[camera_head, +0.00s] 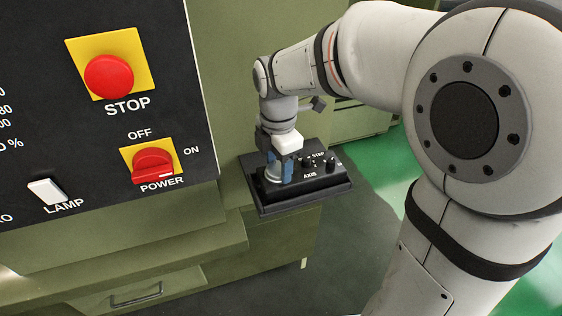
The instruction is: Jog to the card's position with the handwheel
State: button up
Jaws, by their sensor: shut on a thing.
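The black handwheel box (310,183) sits on a small dark shelf beside the green machine. Its silver handwheel (271,179) shows partly at the box's left end, with the rest hidden behind my fingers. My gripper (279,173) points down over the wheel, its blue fingers shut on it. Which part of the wheel lies between the fingers is too small to tell. The AXIS knob (309,163) and the STEP knob (331,162) stand to the right of my gripper. I see no card or position readout in this view.
A black control panel with a red STOP button (109,76), a red POWER switch (153,163) and a white LAMP switch (47,191) stands close on the left. The machine's green ledge (150,251) runs below it. My arm fills the right side. Floor below the shelf is clear.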

jog(key=shift+a, duration=0.35)
jog(key=shift+m, duration=0.4)
jog(key=m+b, duration=0.1)
jog(key=m, duration=1.2)
jog(key=shift+w+m, duration=0.1)
jog(key=shift+m, duration=0.2)
jog(key=m, duration=0.3)
jog(key=shift+m+b, duration=0.4)
jog(key=m, duration=0.3)
jog(key=shift+m, duration=0.3)
jog(key=m, duration=0.6)
jog(key=shift+d+m, duration=0.1)
jog(key=shift+m, duration=0.2)
jog(key=shift+b, duration=0.3)
jog(key=o, duration=1)
